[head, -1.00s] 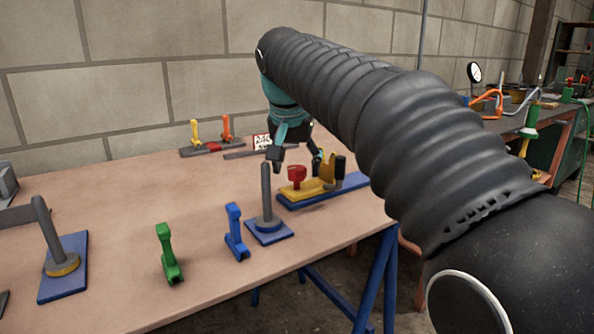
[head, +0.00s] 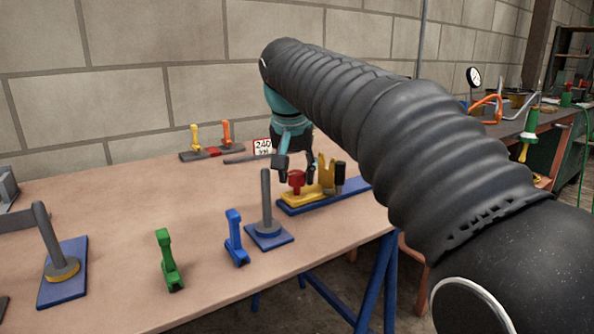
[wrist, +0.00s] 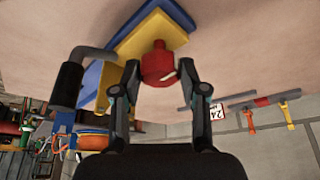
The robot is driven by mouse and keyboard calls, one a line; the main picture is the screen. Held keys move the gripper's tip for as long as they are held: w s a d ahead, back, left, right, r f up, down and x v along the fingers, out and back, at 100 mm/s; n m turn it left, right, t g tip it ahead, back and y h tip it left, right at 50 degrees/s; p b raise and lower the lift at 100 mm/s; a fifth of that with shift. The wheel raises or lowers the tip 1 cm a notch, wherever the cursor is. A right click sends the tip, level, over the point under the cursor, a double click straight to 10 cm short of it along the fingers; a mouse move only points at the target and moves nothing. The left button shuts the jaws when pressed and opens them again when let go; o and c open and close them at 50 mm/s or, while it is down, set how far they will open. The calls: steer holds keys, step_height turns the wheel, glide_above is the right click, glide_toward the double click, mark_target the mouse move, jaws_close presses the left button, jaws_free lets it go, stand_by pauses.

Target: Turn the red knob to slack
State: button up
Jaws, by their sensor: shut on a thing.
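The red knob (head: 296,180) stands on a yellow block (head: 300,196) on a blue base plate (head: 345,191) toward the back right of the table. In the wrist view the red knob (wrist: 158,66) sits between the two fingers and shows a white mark on its side. My gripper (head: 296,170) points down over the knob, and its fingers (wrist: 157,84) are closed on either side of it. The far finger is partly hidden in the head view. A yellow upright piece (head: 327,174) and a crank with a black handle (wrist: 66,84) stand beside the knob.
A grey post on a blue plate (head: 279,240), a blue handle piece (head: 234,238) and a green one (head: 167,260) stand nearer the front. A sign card (head: 262,147) and a rack with yellow and orange levers (head: 212,152) are behind. The left-centre table is clear.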

steer(key=n+p, duration=0.1)
steer(key=n, duration=0.1)
steer(key=n+y+p, duration=0.1)
steer(key=n, duration=0.1)
steer(key=shift+d+r+y+p, duration=0.15)
steer(key=shift+y+p, duration=0.15)
steer(key=n+y+p, duration=0.1)
steer(key=n, duration=0.1)
steer(key=n+p, duration=0.1)
steer(key=n, duration=0.1)
steer(key=shift+w+n+g+y, duration=0.1)
steer(key=shift+n+g+y, duration=0.3)
steer(key=n+g+y+p, duration=0.1)
steer(key=n+p, duration=0.1)
steer(key=n, duration=0.2)
steer(key=shift+d+n+p, duration=0.1)
steer(key=shift+n+p, duration=0.2)
steer(key=shift+w+n+g+y+p, duration=0.15)
steer(key=shift+n+g+p, duration=0.25)
steer(key=shift+n, duration=0.55)
steer(key=shift+s+n+g+y+p, duration=0.15)
steer(key=shift+n+g+p, duration=0.25)
steer(key=shift+n, duration=0.55)
steer(key=shift+w, duration=0.1)
steer(key=o, duration=1.1)
steer(key=shift+o, duration=0.2)
